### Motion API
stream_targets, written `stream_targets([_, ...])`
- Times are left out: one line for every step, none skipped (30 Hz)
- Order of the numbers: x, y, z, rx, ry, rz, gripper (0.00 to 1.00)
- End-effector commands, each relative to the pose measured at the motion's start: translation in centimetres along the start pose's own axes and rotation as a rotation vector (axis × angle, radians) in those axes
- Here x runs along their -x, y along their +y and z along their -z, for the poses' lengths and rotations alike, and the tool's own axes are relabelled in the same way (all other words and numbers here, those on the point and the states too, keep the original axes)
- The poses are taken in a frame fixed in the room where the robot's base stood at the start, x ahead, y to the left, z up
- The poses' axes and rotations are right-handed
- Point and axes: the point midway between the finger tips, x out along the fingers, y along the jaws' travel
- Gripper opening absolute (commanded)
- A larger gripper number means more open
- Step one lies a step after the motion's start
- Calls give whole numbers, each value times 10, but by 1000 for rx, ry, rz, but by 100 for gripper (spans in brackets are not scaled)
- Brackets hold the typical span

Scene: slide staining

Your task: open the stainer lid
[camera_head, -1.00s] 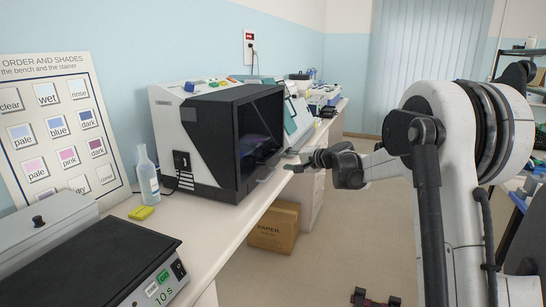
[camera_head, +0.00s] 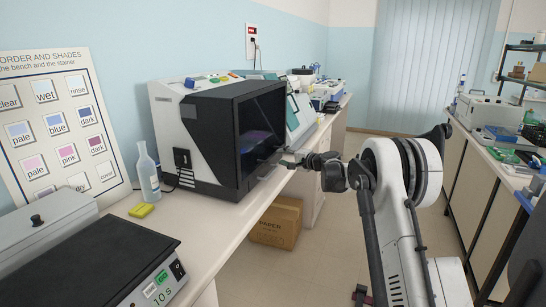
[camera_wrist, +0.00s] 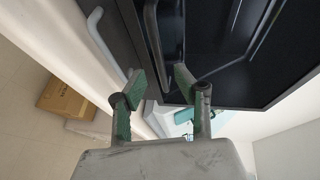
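The stainer (camera_head: 176,130) is a white and black machine on the bench. Its lid (camera_head: 262,130) is a dark see-through panel in a black frame on the side facing the aisle, and it looks shut. My gripper (camera_head: 284,159) is at the lower right corner of the lid, small in the head view. In the wrist view my gripper (camera_wrist: 160,85) is open, its two green-padded fingers apart. A grey bar handle (camera_wrist: 151,35) on the dark front runs down to between the fingertips. I cannot tell if the fingers touch it. A lighter curved bar (camera_wrist: 107,48) lies left of it.
A bottle (camera_head: 148,172) and a yellow block (camera_head: 141,210) stand left of the stainer, near a hotplate-like device (camera_head: 95,262) reading 10 s. A cardboard box (camera_head: 277,222) sits on the floor under the bench. The aisle floor is mostly clear.

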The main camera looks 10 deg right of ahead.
Motion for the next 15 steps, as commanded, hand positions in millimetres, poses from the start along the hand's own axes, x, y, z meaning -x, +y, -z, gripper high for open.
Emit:
stream_targets([-11, 0, -1, 1, -2, 0, 30])
stream_targets([-16, 0, -1, 1, -2, 0, 30])
stream_targets([-23, 0, -1, 1, -3, 0, 30])
stream_targets([-28, 0, -1, 1, -2, 0, 30])
stream_targets([-32, 0, -1, 1, -2, 0, 30])
stream_targets([-37, 0, -1, 1, -1, 0, 30])
stream_targets([-41, 0, 0, 1, -1, 0, 30])
stream_targets([-44, 0, 0, 1, -1, 0, 30])
stream_targets([-48, 0, 0, 1, -1, 0, 30])
stream_targets([-51, 0, 0, 1, -1, 0, 30])
stream_targets([-54, 0, -1, 1, -2, 0, 30])
stream_targets([-57, 0, -1, 1, -2, 0, 30])
stream_targets([-58, 0, -1, 1, -2, -1, 30])
stream_targets([-60, 0, -1, 1, -1, -1, 30])
stream_targets([-61, 0, -1, 1, -1, -1, 30])
